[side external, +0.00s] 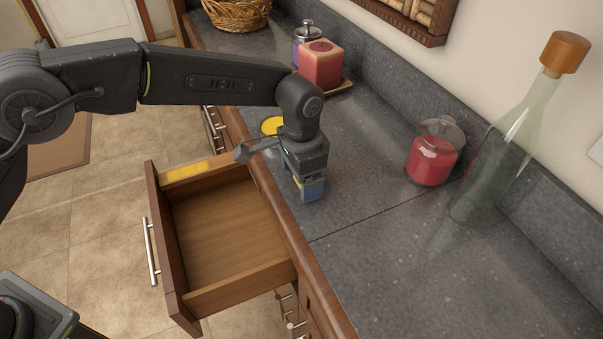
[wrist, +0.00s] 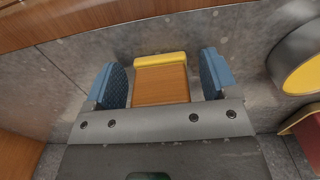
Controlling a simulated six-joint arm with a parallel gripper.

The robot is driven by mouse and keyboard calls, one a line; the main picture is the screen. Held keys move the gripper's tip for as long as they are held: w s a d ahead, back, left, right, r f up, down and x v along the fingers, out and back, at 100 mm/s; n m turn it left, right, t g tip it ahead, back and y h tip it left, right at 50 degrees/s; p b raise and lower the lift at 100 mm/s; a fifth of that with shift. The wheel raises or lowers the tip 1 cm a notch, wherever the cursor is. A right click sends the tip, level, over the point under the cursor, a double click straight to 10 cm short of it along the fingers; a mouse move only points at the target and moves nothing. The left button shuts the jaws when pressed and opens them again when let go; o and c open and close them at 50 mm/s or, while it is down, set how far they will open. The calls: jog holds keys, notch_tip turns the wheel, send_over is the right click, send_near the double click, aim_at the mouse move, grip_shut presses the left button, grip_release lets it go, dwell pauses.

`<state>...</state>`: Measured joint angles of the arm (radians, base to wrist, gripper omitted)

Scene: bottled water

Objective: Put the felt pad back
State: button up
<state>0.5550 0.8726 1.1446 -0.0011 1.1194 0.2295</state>
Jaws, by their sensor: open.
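A small block with a brown wooden top (wrist: 160,88) and a yellow edge strip (wrist: 160,59) lies between my fingers in the wrist view. It looks like the felt pad, but I cannot be sure. My gripper (side external: 305,182) points down low over the counter beside the open drawer (side external: 230,230). In the wrist view my gripper (wrist: 165,82) is open, one blue finger on each side of the block, with narrow gaps. In the side view my gripper mostly hides the block. The drawer looks empty inside; a yellow strip (side external: 185,171) shows on its far wall.
A yellow disc (side external: 272,125) lies behind my gripper; a round grey thing with a yellow face (wrist: 304,72) shows in the wrist view. A red candle block (side external: 321,64), a red candle jar (side external: 432,160) and a tilted bottle (side external: 510,140) stand on the counter. The front right counter is clear.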

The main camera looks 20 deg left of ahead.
notch_tip(320, 180, up, 12)
jog(key=shift+f, duration=0.1)
jog(key=shift+r, duration=0.3)
jog(key=s+a+r+n+t, duration=0.15)
jog(key=s+a+r, duration=0.3)
jog(key=a, duration=0.45)
jog(key=s+a+r+n+t, duration=0.1)
jog(key=s+a+r+n, duration=0.25)
jog(key=a+r, duration=0.4)
jog(key=s+a+f+n+t, duration=0.1)
jog(key=s+a+f+n, duration=0.1)
jog(key=s+a, duration=0.4)
jog(key=s+a+f+n+t, duration=0.2)
jog(key=s+a+f, duration=0.3)
jog(key=s, duration=0.6)
jog(key=shift+a, duration=0.8)
